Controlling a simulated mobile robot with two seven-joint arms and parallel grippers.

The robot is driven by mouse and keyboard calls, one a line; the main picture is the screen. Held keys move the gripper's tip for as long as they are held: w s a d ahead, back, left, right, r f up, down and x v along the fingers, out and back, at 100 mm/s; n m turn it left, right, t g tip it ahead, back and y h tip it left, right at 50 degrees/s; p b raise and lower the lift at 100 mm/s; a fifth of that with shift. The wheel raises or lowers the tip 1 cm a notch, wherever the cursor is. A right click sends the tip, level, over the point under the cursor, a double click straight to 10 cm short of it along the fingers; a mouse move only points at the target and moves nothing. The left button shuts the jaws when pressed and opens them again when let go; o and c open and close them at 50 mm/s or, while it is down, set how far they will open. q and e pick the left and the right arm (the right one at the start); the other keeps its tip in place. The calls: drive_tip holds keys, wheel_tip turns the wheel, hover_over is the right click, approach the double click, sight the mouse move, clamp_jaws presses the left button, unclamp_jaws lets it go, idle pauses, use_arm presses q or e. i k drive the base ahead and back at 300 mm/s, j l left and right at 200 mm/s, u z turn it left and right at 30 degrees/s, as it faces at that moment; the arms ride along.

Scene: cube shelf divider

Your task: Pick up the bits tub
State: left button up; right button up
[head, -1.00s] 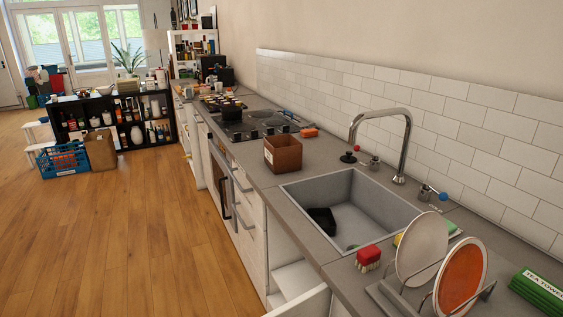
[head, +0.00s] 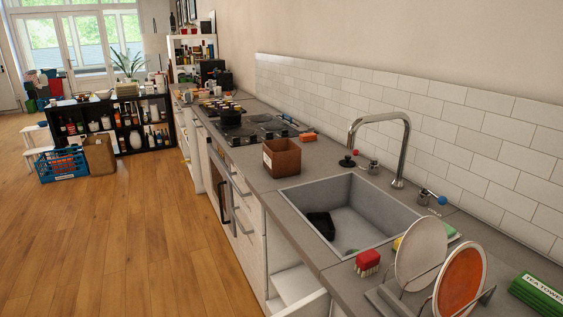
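I cannot make out a thing that is clearly the bits tub. The black cube shelf (head: 128,144) stands far off at the left and holds several bottles, jars and small containers, too small to tell apart. A brown open box with a pale label (head: 282,158) stands on the counter between the hob and the sink. Neither of my grippers shows in the head view.
The grey counter (head: 245,160) runs along the right wall with a sink (head: 345,215), tap, dish rack and hob (head: 262,130). A blue crate (head: 62,166) and a brown bag (head: 99,155) stand before the shelf. The wooden floor (head: 120,235) at left is clear.

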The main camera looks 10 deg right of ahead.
sight(282, 157)
drive_tip(key=u, duration=0.8)
drive_tip(key=j+u, duration=0.25)
drive_tip(key=i+j+u, duration=0.1)
drive_tip(key=j+u, duration=0.15)
drive_tip(key=i+j, duration=0.15)
drive_tip(key=j, duration=0.2)
drive_tip(key=i+j, duration=0.1)
drive_tip(key=j, duration=0.2)
drive_tip(key=i+j+u, duration=0.1)
drive_tip(key=j, duration=0.25)
drive_tip(key=i+j+z, duration=0.1)
drive_tip(key=i+j, duration=0.2)
drive_tip(key=i, duration=0.2)
drive_tip(key=i+j+z, duration=0.1)
drive_tip(key=i+j, duration=0.25)
drive_tip(key=i, duration=0.15)
drive_tip(key=i+z, duration=0.5)
drive_tip(key=i+j+z, duration=0.1)
drive_tip(key=i+z, duration=0.35)
drive_tip(key=i+l+z, duration=0.1)
drive_tip(key=i+z, duration=0.6)
drive_tip(key=i+j+z, duration=0.15)
drive_tip(key=i+z, duration=0.2)
